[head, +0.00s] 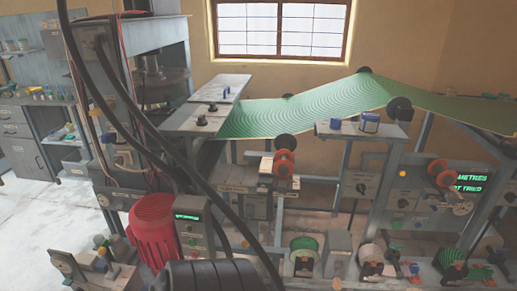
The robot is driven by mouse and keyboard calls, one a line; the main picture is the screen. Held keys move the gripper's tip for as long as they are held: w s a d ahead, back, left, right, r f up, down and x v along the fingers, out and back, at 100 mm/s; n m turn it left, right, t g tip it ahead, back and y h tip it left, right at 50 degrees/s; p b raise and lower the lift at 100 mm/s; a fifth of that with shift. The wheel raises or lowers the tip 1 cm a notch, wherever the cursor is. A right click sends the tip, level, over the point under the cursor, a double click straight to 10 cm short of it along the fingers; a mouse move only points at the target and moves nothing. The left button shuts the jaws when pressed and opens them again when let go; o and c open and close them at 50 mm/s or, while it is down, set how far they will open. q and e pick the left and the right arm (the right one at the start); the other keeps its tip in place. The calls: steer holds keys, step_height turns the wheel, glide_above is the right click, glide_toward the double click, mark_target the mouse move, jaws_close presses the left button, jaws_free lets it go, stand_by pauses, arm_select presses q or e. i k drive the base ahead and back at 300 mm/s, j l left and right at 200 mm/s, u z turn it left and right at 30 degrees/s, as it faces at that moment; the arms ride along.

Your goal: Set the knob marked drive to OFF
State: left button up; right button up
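I cannot read the word drive on any knob from here. A dark knob (361,188) sits on a grey panel right of centre; its label and pointer are too small to read. More small knobs, one of them pale (402,203), sit on the panel to its right, also with unreadable marks. A grey control box (190,232) with a small green display and buttons stands beside the red motor, left of centre. Neither of my grippers shows in the head view.
A red ribbed motor (153,231) and a dark ribbed cylinder (212,276) stand at the front. Thick black cables cross the left side. A green patterned web (300,115) runs over rollers at the back. Several green and pale reels fill the lower right. Pale floor (45,215) is free at left.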

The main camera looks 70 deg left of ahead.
mark_target(402, 202)
steer(key=u, duration=1.85)
steer(key=i+l, duration=0.15)
steer(key=l, duration=0.25)
steer(key=i+l+u, duration=0.1)
steer(key=l, duration=0.3)
steer(key=i+l, duration=0.2)
steer(key=l, duration=0.2)
steer(key=i+l, duration=0.15)
steer(key=l, duration=0.25)
steer(key=i+l+u, duration=0.1)
steer(key=l, duration=0.3)
steer(key=i+l, duration=0.15)
steer(key=l, duration=0.3)
steer(key=i+u, duration=0.05)
